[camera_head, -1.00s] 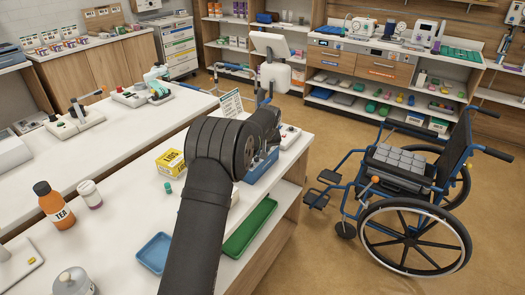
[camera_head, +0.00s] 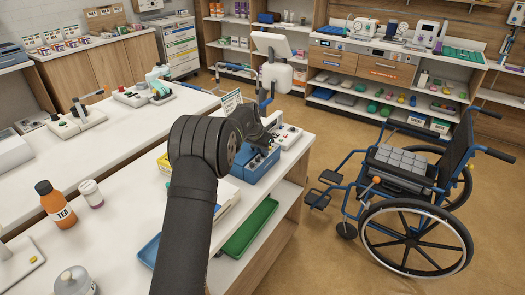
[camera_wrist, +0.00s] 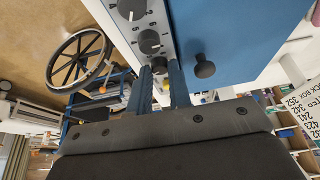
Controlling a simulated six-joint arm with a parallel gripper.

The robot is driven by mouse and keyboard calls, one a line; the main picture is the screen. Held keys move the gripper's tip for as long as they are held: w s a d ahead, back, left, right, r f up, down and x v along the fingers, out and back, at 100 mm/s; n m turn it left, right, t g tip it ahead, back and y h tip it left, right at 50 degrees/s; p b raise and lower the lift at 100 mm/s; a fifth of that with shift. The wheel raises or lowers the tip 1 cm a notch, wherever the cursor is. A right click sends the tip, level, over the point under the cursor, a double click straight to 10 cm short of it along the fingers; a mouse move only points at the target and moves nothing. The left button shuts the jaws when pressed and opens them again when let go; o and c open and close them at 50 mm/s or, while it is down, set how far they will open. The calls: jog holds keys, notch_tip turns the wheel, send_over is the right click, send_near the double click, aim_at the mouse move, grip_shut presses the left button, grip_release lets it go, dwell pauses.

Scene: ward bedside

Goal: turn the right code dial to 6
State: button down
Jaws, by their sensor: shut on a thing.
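The blue code box (camera_head: 256,168) stands near the right end of the counter in the head view, partly hidden by my arm. In the wrist view the blue box (camera_wrist: 235,35) shows a pale panel with a row of black dials. The far dial (camera_wrist: 131,9) and the middle dial (camera_wrist: 150,42) are clear of my fingers. The end dial (camera_wrist: 160,64) is between the tips of my gripper (camera_wrist: 161,72), which is shut on it. Its pointer and the figure it stands at are hard to read. My gripper (camera_head: 264,140) is small and dark in the head view.
A black round knob (camera_wrist: 204,66) sticks out of the blue box beside my fingers. A panel with knobs (camera_head: 287,137) stands just behind the box. A yellow box (camera_head: 163,163) and blue tray (camera_head: 149,251) are partly behind my arm. A wheelchair (camera_head: 405,190) stands right.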

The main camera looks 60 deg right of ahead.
jog(key=m+g, duration=0.1)
jog(key=m, duration=0.3)
jog(key=m+g, duration=0.1)
jog(key=m, duration=0.1)
jog(key=shift+w+f+g+y, duration=0.1)
jog(key=shift+w+g+y, duration=0.2)
jog(key=shift+w+y, duration=0.1)
jog(key=m, duration=0.2)
jog(key=m+g+y, duration=0.1)
jog(key=m, duration=0.3)
jog(key=shift+w+d+m+y, duration=0.1)
jog(key=shift+d+m+y, duration=0.2)
jog(key=shift+y, duration=0.1)
jog(key=c, duration=1.6)
grip_release()
jog(key=r, duration=0.4)
jog(key=shift+s+r, duration=0.2)
jog(key=shift+s, duration=0.05)
jog(key=s+a+r, duration=0.1)
jog(key=s+r, duration=0.5)
jog(key=s, duration=0.5)
jog(key=shift+a+r, duration=0.2)
jog(key=shift+r, duration=0.15)
